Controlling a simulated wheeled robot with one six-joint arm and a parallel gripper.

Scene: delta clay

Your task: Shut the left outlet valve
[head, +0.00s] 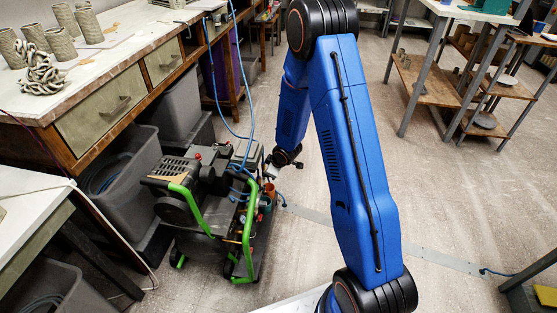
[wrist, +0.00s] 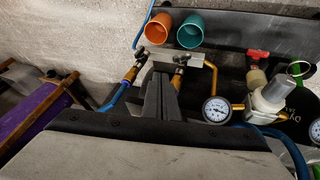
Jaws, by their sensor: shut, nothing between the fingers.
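The left outlet valve (wrist: 131,73) is a brass fitting with a small dark handle, at the left end of a grey manifold block (wrist: 190,57) in the wrist view. A blue hose (wrist: 115,96) runs from it. A second, similar outlet (wrist: 177,79) sits to its right. I cannot tell how either handle is turned. My gripper (wrist: 162,82) is shut and empty. Its dark fingers reach up between the two outlets and hide part of the block. I cannot tell whether they touch the left handle. In the head view, my gripper (head: 271,173) is beside the green-handled compressor (head: 207,196).
An orange cup (wrist: 157,29) and a green cup (wrist: 190,31) stand behind the block. A pressure gauge (wrist: 216,109), a red knob (wrist: 258,55) and a pale regulator (wrist: 270,98) are on the right. A workbench (head: 111,93) stands left of the compressor; the floor (head: 450,190) is open to the right.

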